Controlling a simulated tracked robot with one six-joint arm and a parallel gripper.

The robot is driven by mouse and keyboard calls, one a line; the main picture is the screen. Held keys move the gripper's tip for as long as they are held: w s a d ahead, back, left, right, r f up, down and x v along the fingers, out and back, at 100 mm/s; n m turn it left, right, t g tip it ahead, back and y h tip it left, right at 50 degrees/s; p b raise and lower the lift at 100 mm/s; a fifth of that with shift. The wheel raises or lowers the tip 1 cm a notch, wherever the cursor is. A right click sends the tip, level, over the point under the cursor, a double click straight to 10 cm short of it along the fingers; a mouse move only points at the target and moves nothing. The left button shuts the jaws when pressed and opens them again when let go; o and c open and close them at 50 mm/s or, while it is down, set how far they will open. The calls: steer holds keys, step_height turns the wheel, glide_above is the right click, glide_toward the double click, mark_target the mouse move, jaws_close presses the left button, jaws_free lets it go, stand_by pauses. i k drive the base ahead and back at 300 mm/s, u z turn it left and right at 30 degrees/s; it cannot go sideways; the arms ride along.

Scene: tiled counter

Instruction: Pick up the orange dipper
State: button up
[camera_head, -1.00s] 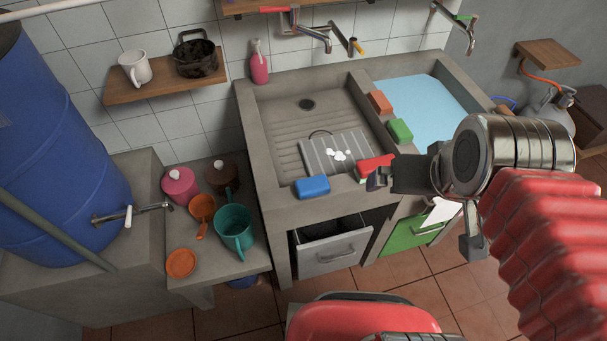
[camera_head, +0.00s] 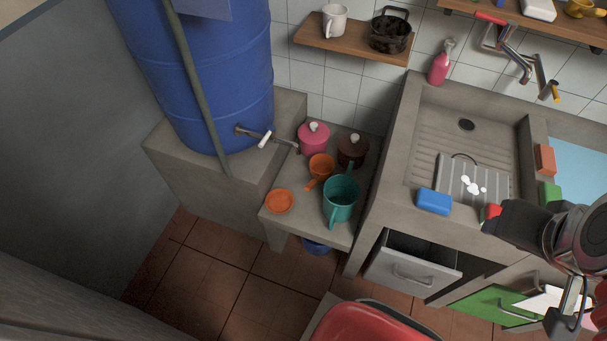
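The orange dipper (camera_head: 321,165) stands on the low concrete ledge left of the sink, with its handle pointing down and left. It is close beside a teal pitcher (camera_head: 341,200), below a pink lidded pot (camera_head: 314,139) and a brown lidded pot (camera_head: 352,149). A separate round orange lid or dish (camera_head: 279,201) lies to its lower left. My gripper (camera_head: 488,226) is at the right, by the sink's front edge, well to the right of the dipper. Its fingers are dark and seen edge-on, so their opening is unclear.
A blue barrel with a tap (camera_head: 245,132) stands left of the ledge; the tap reaches towards the pots. A blue sponge (camera_head: 434,201) and a red block (camera_head: 492,212) lie on the sink edge. An open drawer (camera_head: 410,270) juts out below. The floor at left is clear.

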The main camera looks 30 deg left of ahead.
mark_target(321, 166)
steer(key=u, duration=1.05)
steer(key=k, duration=0.65)
steer(key=z, duration=0.6)
steer(key=k, duration=0.7)
steer(key=u, duration=0.15)
steer(key=i, duration=0.6)
steer(key=u, duration=0.85)
steer(key=i, duration=0.7)
steer(key=u, duration=0.25)
